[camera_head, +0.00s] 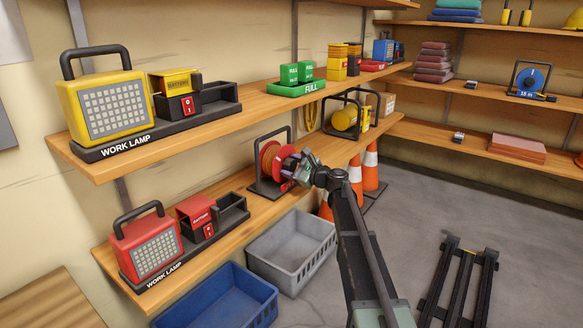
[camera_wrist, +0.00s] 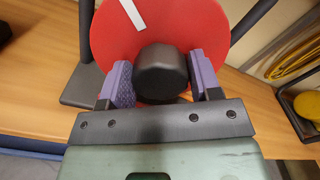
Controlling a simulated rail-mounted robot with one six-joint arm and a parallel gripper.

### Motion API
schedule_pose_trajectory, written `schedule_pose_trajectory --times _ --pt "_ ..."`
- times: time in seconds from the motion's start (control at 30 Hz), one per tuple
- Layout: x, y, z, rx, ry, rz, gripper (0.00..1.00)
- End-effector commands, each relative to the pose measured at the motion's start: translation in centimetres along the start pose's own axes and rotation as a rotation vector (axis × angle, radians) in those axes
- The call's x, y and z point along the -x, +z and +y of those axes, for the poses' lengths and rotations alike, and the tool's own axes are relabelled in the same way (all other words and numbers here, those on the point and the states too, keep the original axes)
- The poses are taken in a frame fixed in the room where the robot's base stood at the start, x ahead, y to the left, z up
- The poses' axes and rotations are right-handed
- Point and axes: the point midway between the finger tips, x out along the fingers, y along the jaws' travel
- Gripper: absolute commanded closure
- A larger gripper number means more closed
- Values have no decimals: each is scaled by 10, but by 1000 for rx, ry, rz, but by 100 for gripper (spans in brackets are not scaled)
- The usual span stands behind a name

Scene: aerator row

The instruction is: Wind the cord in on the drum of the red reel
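The red reel (camera_head: 271,160) stands in a black frame on the lower shelf in the head view. Its drum looks orange-brown between the flanges. In the wrist view its red disc (camera_wrist: 104,42) fills the top middle, with a white strip on it and a round black knob (camera_wrist: 161,72) in front. My gripper (camera_head: 296,166) is at the reel's right side; its purple fingers (camera_wrist: 161,80) stand on either side of the knob. Whether they press on it is unclear. The cord is mostly hidden from the wrist view by the disc.
A red work lamp (camera_head: 151,248) is left on the same shelf, and a second reel with a yellow drum (camera_head: 345,118) is to the right. Grey (camera_head: 288,252) and blue (camera_head: 222,300) crates stand below. Traffic cones (camera_head: 371,165) are behind my arm. The upper shelf (camera_head: 225,108) hangs above.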

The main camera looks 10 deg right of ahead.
Motion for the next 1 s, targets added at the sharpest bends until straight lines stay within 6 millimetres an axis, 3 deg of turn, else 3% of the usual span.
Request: schedule_pose_trajectory --times 0.13,0.47,0.8,1.0 --pt "0 0 0 0 0 0 23" --pt "8 0 0 0 -1 0 23" --pt "87 1 1 0 -3 1 23" --pt "108 0 0 0 -1 0 23"
